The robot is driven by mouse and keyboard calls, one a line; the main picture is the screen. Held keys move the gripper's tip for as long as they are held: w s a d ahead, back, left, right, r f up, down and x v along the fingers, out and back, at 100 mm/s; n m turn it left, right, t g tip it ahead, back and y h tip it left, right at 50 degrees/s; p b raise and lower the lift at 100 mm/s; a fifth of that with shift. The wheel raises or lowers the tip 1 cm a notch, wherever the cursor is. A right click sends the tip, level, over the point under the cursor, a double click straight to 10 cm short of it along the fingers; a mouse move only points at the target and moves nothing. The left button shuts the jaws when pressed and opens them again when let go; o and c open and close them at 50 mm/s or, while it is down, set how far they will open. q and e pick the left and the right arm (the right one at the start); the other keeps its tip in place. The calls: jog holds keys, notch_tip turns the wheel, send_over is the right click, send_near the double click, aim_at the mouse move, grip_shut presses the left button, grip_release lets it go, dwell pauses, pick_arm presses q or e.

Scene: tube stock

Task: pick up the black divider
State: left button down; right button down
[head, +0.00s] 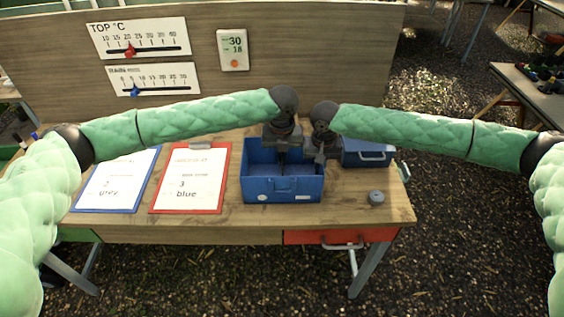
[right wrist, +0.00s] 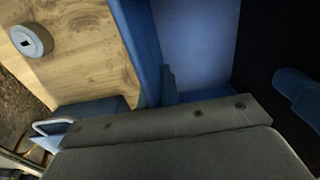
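A blue bin (head: 284,190) stands on the wooden bench with a handle on its front. My left gripper (head: 283,150) points down into the bin near its middle. My right gripper (head: 319,155) is at the bin's right side, close beside the left one. In the right wrist view, a dark, nearly black upright surface (right wrist: 258,45) stands beside the blue bin floor; it may be the black divider. In the head view the grippers cover much of the bin's inside, and I cannot make out the divider there.
A second blue bin (head: 368,153) stands behind at the right. A grey round knob-like piece (head: 376,197) sits at the front right; it also shows in the right wrist view (right wrist: 31,41). Red (head: 190,207) and blue (head: 103,210) clipboards lie left of the bin. A board rises behind.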

pick_arm(q)
notch_tip(320, 180, up, 18)
dwell(0.6)
pick_arm(e)
jog(key=c, duration=1.5)
grip_release()
jog(key=shift+c, duration=0.2)
jog(key=shift+r, duration=0.1)
